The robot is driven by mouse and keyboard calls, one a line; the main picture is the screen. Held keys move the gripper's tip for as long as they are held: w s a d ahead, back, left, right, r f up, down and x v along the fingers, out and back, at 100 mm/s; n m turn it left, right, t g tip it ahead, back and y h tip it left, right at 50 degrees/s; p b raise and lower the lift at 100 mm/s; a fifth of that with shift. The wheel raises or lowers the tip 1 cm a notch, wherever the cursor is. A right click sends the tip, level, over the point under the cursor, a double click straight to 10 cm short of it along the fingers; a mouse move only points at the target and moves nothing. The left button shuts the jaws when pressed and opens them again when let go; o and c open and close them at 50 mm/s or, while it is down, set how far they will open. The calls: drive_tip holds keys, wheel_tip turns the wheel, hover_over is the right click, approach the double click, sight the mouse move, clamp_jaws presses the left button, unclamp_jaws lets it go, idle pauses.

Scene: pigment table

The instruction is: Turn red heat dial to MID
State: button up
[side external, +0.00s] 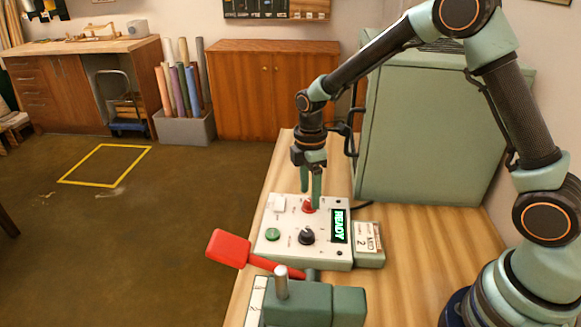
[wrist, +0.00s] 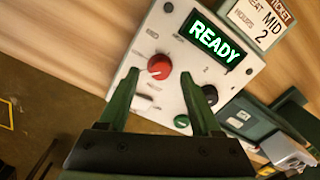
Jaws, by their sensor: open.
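The red heat dial (side external: 308,207) sits on the white top of the control box (side external: 270,233). In the wrist view the red dial (wrist: 159,67) shows between my fingertips, with a light mark on it; I cannot tell which setting it points to. My gripper (side external: 310,196) is open and points down just over the dial, one finger on either side of it. It also shows in the wrist view (wrist: 160,76). The fingers partly hide the dial in the side view, and I cannot tell if they touch it. A ticket (wrist: 262,22) reads MID and 2.
The box also has a black dial (side external: 307,236), a green button (side external: 273,234), a white switch (side external: 279,203) and a display (side external: 339,226) reading READY. A red-handled lever (side external: 228,248) stands in front. A green cabinet (side external: 430,130) stands behind.

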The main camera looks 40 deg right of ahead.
drive_tip(key=shift+f, duration=0.9)
clamp_jaws()
